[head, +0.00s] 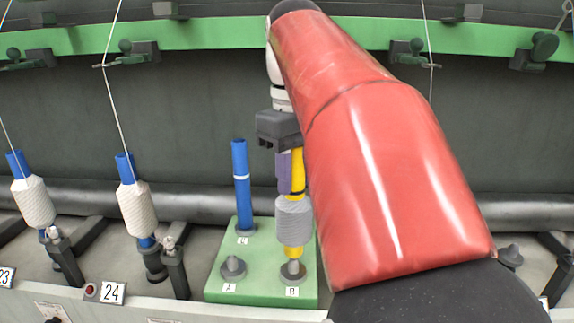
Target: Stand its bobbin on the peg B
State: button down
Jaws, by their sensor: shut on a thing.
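A yellow bobbin (293,252) wound with grey yarn stands upright at the right of the green board, under my gripper (290,150). My gripper is shut on its upper part; the fingertips are partly hidden by my red arm. The bobbin's lower end lines up with peg B (292,270) in the head view. I cannot tell whether it is around the peg or just above or behind it. A purple upright piece (284,172) shows beside the yellow tube; I cannot tell what it belongs to.
The green board (262,287) also has bare peg A (233,267) and a blue tube (241,185) standing at the back left. Two white-wound bobbins (34,203) (137,210) stand on the frame at left. My arm hides the right side.

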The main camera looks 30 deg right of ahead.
aim_at(295, 154)
jog(key=shift+f+b, duration=1.15)
jog(key=shift+f, duration=1.2)
jog(key=c, duration=1)
grip_release()
notch_tip(295, 154, up, 8)
jog(key=shift+f+p, duration=0.1)
jog(key=shift+p, duration=0.9)
